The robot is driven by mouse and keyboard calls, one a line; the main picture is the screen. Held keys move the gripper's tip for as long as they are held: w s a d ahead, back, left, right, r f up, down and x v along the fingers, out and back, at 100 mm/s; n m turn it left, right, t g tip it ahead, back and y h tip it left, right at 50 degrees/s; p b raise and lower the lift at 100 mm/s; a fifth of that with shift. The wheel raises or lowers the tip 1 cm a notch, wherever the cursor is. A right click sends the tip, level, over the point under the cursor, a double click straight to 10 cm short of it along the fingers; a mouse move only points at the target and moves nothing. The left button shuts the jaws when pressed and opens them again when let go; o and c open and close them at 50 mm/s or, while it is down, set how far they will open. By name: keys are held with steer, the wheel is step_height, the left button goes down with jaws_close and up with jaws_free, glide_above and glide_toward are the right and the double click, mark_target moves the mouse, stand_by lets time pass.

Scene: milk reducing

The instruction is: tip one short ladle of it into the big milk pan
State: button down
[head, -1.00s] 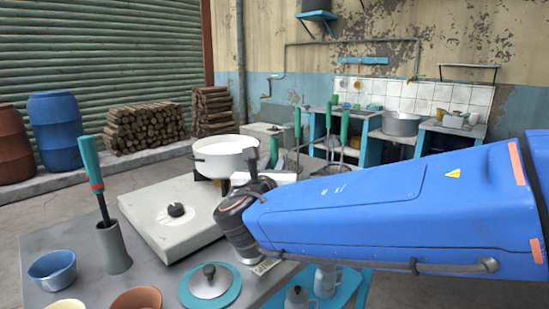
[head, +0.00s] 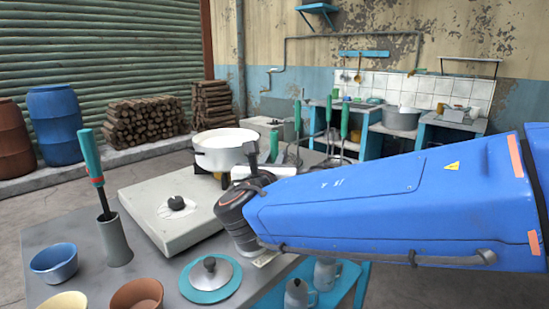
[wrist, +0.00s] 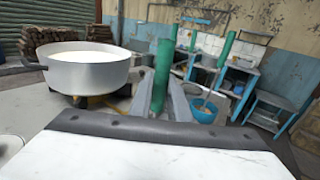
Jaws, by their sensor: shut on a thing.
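The big milk pan (head: 224,153), a wide white pot with white liquid inside, stands on a burner beyond my wrist. In the wrist view the pan (wrist: 90,72) is at the left, close beside my gripper. My gripper (wrist: 160,98) is shut on an upright green handle (wrist: 163,62), apparently a ladle's. The lower end of that tool is hidden behind the jaws, so I cannot tell what its bowl holds. In the head view my gripper is mostly hidden behind my wrist.
More green-handled tools (head: 327,114) stand behind my gripper. A blue bowl (wrist: 203,110) is to its right. On the near counter are a holder (head: 115,242) with a green-handled tool, a blue bowl (head: 53,262) and a lid on a teal plate (head: 210,280).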

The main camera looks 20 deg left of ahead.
mark_target(273, 132)
steer(key=shift+r, duration=4)
steer(key=shift+a, duration=0.2)
steer(key=shift+s+a+f+n, duration=0.1)
steer(key=shift+s+a+n, duration=0.05)
steer(key=shift+a+n, duration=0.35)
steer(key=shift+s+a+f+n, duration=0.1)
steer(key=shift+a+f+n, duration=0.05)
steer(key=shift+a+n, duration=0.4)
steer(key=shift+s+a+f+n, duration=0.15)
steer(key=shift+a+n, duration=0.2)
steer(key=shift+a, duration=0.3)
steer(key=shift+a, duration=0.1)
steer(key=shift+w+d+r+m, duration=0.2)
steer(key=shift+d+r+m, duration=0.5)
steer(key=shift+d, duration=0.3)
steer(key=shift+w+d+r+m, duration=0.2)
steer(key=shift+d+r+m, duration=0.45)
steer(key=shift+d, duration=0.3)
